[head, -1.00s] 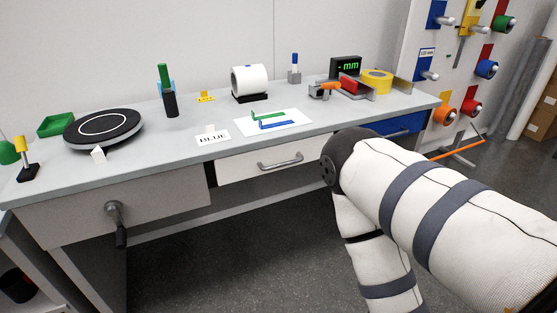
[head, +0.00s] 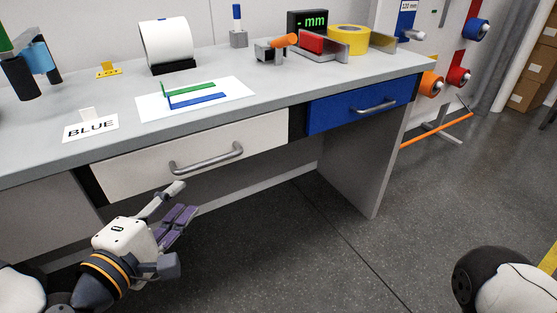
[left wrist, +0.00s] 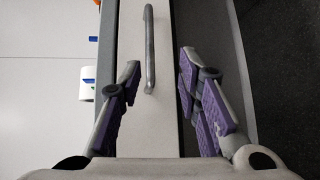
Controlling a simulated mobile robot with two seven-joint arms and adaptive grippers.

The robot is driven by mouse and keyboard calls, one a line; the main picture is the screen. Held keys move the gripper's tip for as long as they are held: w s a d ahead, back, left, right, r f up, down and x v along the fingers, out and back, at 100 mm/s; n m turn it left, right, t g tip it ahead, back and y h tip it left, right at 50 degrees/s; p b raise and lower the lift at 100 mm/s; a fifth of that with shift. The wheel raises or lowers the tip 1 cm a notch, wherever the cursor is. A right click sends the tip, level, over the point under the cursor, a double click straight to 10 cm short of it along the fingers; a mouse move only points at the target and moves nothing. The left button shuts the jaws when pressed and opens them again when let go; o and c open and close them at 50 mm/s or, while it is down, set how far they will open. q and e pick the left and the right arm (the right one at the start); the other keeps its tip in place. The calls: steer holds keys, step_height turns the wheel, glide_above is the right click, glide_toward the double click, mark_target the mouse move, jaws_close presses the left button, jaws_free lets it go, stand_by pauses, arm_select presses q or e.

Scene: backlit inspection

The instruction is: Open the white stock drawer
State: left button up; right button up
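The white stock drawer (head: 195,155) is in the bench front and looks closed. Its grey bar handle (head: 207,159) runs across its face. My left gripper (head: 176,205) is in front of the drawer, below and left of the handle, apart from it. In the left wrist view, the gripper (left wrist: 158,95) is open and empty. The handle (left wrist: 150,48) stands ahead, between the lines of the two fingers and beyond their tips, and the white drawer front (left wrist: 180,30) lies behind it. My right gripper is not in view; only a rounded part of my arm shows at the lower right.
A closed blue drawer (head: 350,108) is right of the white one. On the bench top (head: 60,105) are a "BLUE" card (head: 90,129), a white sheet (head: 160,112) with green and blue pieces, a white roll (head: 166,42) and yellow tape (head: 348,39). Floor before the bench is clear.

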mark_target(205, 166)
arm_select(q)
steer(key=x, duration=0.4)
steer(key=r+x, duration=0.1)
steer(key=x, duration=0.3)
steer(key=b+x, duration=0.1)
steer(key=x, duration=0.3)
steer(key=shift+w+a+r, duration=0.25)
steer(key=shift+a, duration=0.05)
jaws_close()
